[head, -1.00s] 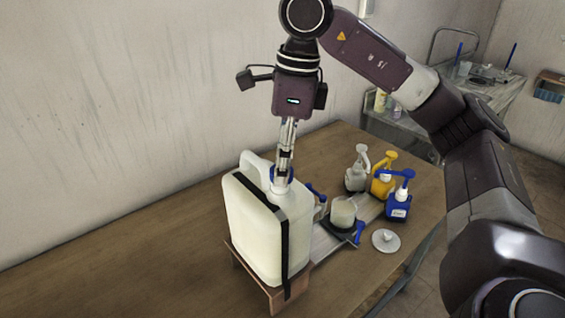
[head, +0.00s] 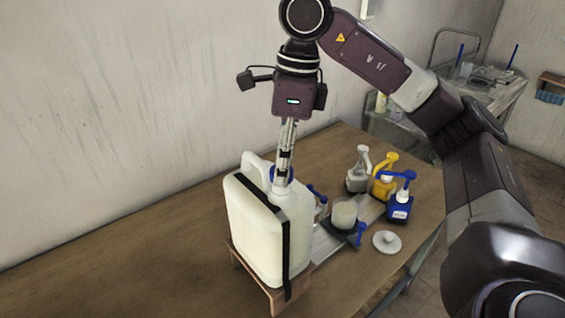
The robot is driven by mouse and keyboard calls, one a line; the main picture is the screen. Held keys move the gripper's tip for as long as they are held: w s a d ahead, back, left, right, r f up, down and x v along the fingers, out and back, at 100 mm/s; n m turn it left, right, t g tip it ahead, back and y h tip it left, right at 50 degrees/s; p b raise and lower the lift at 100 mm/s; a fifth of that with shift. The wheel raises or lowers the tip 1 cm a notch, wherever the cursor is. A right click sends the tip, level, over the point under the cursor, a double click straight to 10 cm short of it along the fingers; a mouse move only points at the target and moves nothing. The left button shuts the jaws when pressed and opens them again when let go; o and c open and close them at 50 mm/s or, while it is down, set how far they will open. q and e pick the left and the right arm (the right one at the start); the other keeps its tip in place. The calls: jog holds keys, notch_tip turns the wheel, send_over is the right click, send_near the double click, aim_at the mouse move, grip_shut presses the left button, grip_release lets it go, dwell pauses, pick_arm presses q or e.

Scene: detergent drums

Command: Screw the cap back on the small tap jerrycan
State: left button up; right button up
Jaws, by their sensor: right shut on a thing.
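The white jerrycan (head: 262,232) stands upright on a small wooden stand (head: 262,283) on the table, with a black strap (head: 287,250) around it. A blue tap (head: 316,194) shows at its right side. My right gripper (head: 281,183) points straight down over the jerrycan's mouth, its fingers shut on the blue cap (head: 274,172). The cap is at the neck, mostly hidden behind the fingers. I cannot tell how it sits on the thread. My left gripper is out of view.
To the right stand a grey pump bottle (head: 357,180), a yellow one (head: 381,187) and a blue one (head: 398,208). A beaker (head: 344,214) and a white round lid (head: 386,241) are nearer. The wooden table (head: 130,262) is clear at left.

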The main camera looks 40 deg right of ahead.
jog(key=shift+f+b, duration=0.85)
jog(key=shift+f, duration=0.2)
dwell(1.4)
jog(key=m, duration=0.5)
jog(key=shift+s+a+m+h+p, duration=0.1)
jog(key=shift+m+h+p, duration=0.2)
jog(key=m+p, duration=0.1)
jog(key=m, duration=0.2)
jog(key=shift+m+t, duration=0.3)
jog(key=shift+m, duration=0.1)
jog(key=shift+f+m+h+p, duration=0.1)
jog(key=shift+m+h+p, duration=0.2)
jog(key=shift+m, duration=0.7)
